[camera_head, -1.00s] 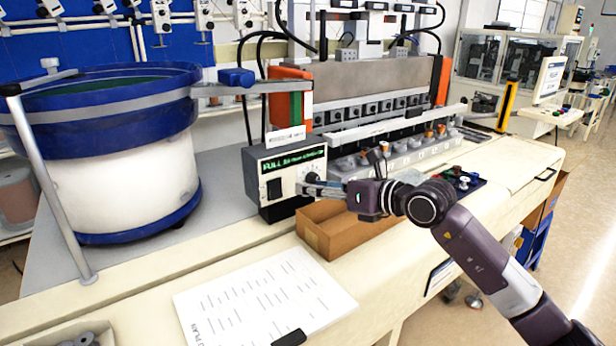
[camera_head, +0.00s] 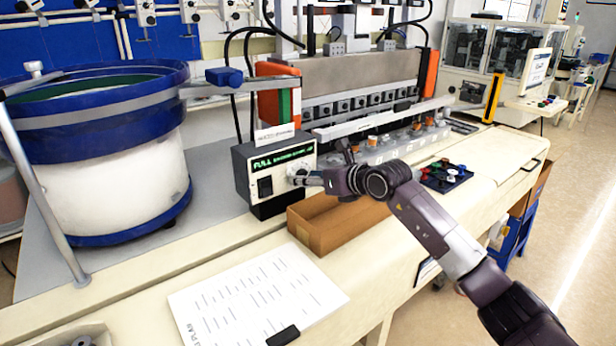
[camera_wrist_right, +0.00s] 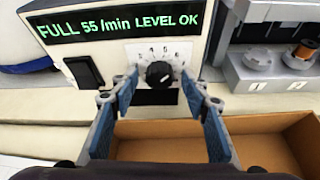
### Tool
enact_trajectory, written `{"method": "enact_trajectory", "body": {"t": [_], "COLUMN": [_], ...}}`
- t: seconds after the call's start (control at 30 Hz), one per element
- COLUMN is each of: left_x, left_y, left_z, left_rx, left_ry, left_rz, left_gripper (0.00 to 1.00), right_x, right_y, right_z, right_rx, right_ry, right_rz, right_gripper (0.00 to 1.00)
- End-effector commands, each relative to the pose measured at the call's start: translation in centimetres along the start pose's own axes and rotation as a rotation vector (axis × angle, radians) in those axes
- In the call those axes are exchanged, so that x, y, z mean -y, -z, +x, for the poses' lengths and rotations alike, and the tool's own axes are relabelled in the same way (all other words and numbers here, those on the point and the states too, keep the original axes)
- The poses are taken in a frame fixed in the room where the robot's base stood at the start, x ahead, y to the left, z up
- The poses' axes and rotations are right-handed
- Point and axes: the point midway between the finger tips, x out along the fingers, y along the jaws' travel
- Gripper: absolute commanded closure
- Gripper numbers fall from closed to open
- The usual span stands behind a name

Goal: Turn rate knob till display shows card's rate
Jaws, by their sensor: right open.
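The feeder control box (camera_head: 268,178) stands beside the bowl feeder. In the right wrist view its green display (camera_wrist_right: 118,24) reads "FULL 55/min LEVEL OK". The black rate knob (camera_wrist_right: 159,73) sits on a white dial plate with its pointer mark near the upper right. My right gripper (camera_wrist_right: 158,90) is open, with one blue-padded finger on each side of the knob; I cannot tell whether they touch it. In the head view my right gripper (camera_head: 305,178) is at the box's front. A small white card (camera_head: 274,133) stands on the box, its text too small to read.
A black rocker switch (camera_wrist_right: 84,72) is left of the knob. An open cardboard box (camera_head: 335,222) lies just below the gripper. A printed sheet (camera_head: 255,298) lies on the bench in front. The white and blue bowl feeder (camera_head: 120,180) is at left, a parts tray (camera_head: 444,176) at right.

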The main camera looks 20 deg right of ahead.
Motion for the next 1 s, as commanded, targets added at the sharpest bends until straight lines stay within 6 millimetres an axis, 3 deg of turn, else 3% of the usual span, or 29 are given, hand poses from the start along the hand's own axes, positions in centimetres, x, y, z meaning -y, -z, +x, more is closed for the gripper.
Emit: {"method": "enact_trajectory", "body": {"t": [0.17,0.53,1.0], "left_x": [0.0,0.0,0.0], "left_y": [0.2,0.3,0.2], "left_z": [0.0,0.0,1.4], "left_rx": [-0.002,-0.004,-0.004], "left_ry": [0.0,0.0,0.0], "left_rz": [0.001,0.001,0.0], "left_gripper": [1.0,1.0,1.0], "right_x": [0.0,0.0,0.1], "right_y": [0.0,0.0,0.0], "right_z": [0.0,0.0,0.0], "right_rx": [0.0,0.001,0.001], "right_ry": [-0.001,-0.001,-0.107], "right_rz": [0.0,0.0,0.259], "right_gripper": [0.59,0.99,0.99]}}
